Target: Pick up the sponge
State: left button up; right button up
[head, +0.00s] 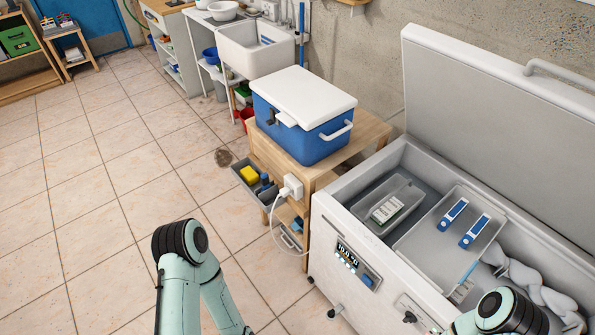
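A small yellow block (249,173), which looks like the sponge, sits in a grey open bin (247,188) on the left side of the wooden stand. Dark blue items (265,183) lie beside it in the bin. Parts of my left arm show at the bottom centre and parts of my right arm at the bottom right. Both grippers are out of the picture.
A blue cooler with a white lid (302,95) stands on the wooden stand (367,135). A white plug box with a cable (291,188) is beside the bin. An open chest freezer (350,220) fills the right.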

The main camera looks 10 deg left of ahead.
aim_at(251, 177)
jog(key=i+j+z, duration=0.1)
jog(key=j+z, duration=0.15)
jog(key=z, duration=0.15)
jog(key=j+z, duration=0.2)
jog(key=z, duration=0.25)
jog(key=j+z, duration=0.25)
jog(key=z, duration=0.15)
jog(key=j+z, duration=0.25)
jog(key=k+j+z, duration=0.2)
jog(key=j, duration=0.25)
jog(key=j+z, duration=0.25)
jog(key=k+j+z, duration=0.1)
jog(key=j, duration=0.25)
jog(key=k+j+z, duration=0.1)
jog(key=j, duration=0.25)
jog(key=k+j+z, duration=0.1)
jog(key=k+j, duration=0.15)
jog(key=j, duration=0.1)
